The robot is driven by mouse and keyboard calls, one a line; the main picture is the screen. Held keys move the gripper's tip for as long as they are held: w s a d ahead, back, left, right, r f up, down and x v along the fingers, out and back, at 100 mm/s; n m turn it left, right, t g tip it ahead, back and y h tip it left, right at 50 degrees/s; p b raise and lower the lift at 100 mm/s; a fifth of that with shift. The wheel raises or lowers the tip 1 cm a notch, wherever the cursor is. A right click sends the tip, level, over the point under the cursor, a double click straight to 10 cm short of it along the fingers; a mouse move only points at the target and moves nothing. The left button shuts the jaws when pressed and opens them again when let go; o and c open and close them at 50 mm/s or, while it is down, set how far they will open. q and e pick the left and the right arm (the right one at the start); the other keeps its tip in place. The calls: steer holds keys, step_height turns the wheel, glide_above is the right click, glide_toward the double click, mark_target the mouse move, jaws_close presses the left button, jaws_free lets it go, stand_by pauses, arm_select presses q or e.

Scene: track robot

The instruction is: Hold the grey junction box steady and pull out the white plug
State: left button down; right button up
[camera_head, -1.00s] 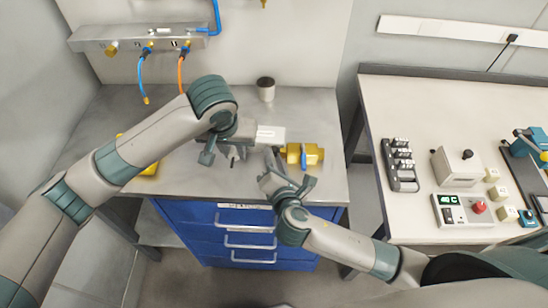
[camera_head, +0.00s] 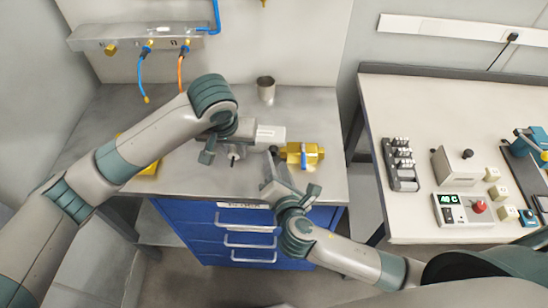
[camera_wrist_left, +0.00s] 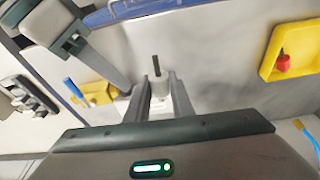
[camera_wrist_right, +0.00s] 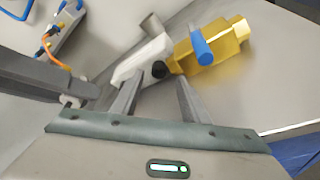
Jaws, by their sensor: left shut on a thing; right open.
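The grey junction box (camera_head: 268,134) lies on the bench, its left part hidden by my left gripper. It looks pale in the right wrist view (camera_wrist_right: 148,58). My left gripper (camera_head: 228,146) is shut on the box; the contact is mostly hidden. A white round piece with a dark stem, apparently the white plug (camera_wrist_left: 159,82), shows at the left fingertips; whether it sits in the box is unclear. My right gripper (camera_head: 276,178) is open and empty, in front of the box's right end. A dark round end (camera_wrist_right: 158,69) shows beyond its fingers.
A yellow valve with a blue lever (camera_head: 303,154) lies just right of the box. A cup (camera_head: 266,90) stands behind. A yellow bin (camera_wrist_left: 290,52) is on the left side of the bench. Blue drawers (camera_head: 240,238) are below the front edge.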

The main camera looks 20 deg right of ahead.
steer(key=v, duration=0.9)
steer(key=shift+a+r, duration=0.2)
steer(key=shift+r, duration=0.05)
steer(key=shift+d, duration=0.1)
